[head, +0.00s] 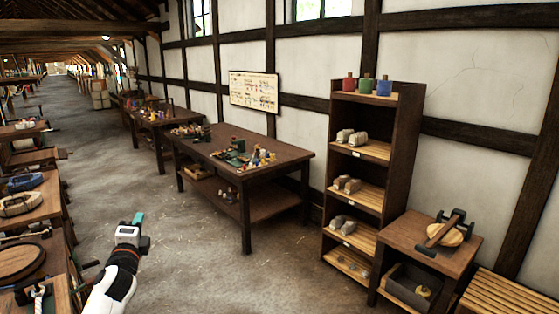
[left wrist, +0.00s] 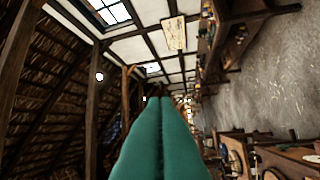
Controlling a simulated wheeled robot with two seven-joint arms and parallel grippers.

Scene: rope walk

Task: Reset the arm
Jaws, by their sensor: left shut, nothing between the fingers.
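My left arm comes in from the bottom left of the head view, white and black. Its gripper (head: 138,219) has teal fingers and is held up over the aisle, to the right of the left-hand benches. In the left wrist view the two teal fingers (left wrist: 161,140) lie pressed together with nothing between them. The gripper touches nothing. My right gripper is in neither view.
Wooden benches (head: 50,205) with rope coils line the left side. A dark worktable (head: 285,158) with small items stands across the aisle. A shelf unit (head: 408,130) and a small cabinet (head: 455,257) stand at right. The stone floor (head: 200,240) between is clear.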

